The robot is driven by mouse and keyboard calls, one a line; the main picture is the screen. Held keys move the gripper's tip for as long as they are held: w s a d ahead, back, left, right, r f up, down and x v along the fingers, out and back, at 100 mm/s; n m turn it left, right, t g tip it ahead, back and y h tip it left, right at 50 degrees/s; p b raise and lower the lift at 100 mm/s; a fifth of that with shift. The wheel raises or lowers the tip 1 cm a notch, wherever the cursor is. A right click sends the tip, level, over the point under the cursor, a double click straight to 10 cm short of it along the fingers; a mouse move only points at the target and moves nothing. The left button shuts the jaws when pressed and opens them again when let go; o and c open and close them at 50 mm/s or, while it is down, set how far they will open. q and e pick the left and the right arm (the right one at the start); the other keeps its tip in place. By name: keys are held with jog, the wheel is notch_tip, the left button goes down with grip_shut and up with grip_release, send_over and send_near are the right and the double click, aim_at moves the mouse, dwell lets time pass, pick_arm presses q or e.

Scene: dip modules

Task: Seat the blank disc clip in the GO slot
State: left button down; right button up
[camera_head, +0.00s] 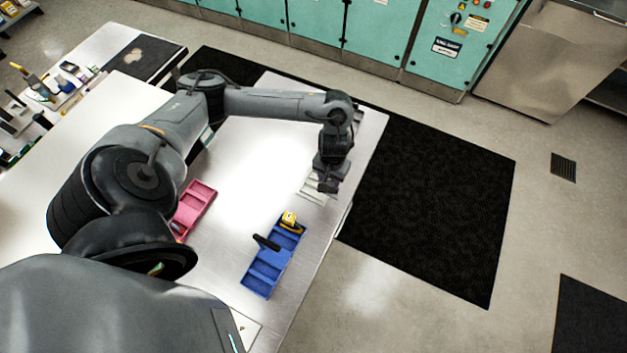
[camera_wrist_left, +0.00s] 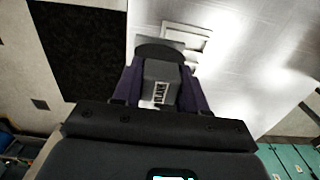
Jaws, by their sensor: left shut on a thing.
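My left gripper (camera_head: 328,184) is over the right end of the table. In the left wrist view its two purple fingers (camera_wrist_left: 158,92) are shut on the clip (camera_wrist_left: 158,72), a grey block with a small printed label and a dark rounded disc at its far end. A pale slotted tray (camera_head: 310,190) lies on the table beside and below the gripper. It also shows beyond the disc in the left wrist view (camera_wrist_left: 205,33). The clip looks apart from the tray, but the gap is hard to judge. I cannot read a GO mark. My right gripper is out of view.
A blue compartment tray (camera_head: 258,281) stands near the front edge with a yellow item (camera_head: 289,219) and a black item (camera_head: 266,242). A pink tray (camera_head: 198,196) is to its left. The table's middle is clear. Black mats (camera_head: 430,205) lie on the floor beyond the table edge.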

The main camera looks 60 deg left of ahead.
pick_arm(q)
jog(key=s+a+f, duration=0.2)
jog(key=a+f, duration=0.3)
jog(key=f, duration=0.2)
jog(key=shift+s+f, duration=0.3)
jog(key=shift+s, duration=0.1)
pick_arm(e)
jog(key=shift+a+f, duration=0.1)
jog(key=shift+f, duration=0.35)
pick_arm(q)
jog(key=shift+a+f, duration=0.1)
jog(key=shift+f, duration=0.05)
jog(key=c, duration=0.6)
grip_release()
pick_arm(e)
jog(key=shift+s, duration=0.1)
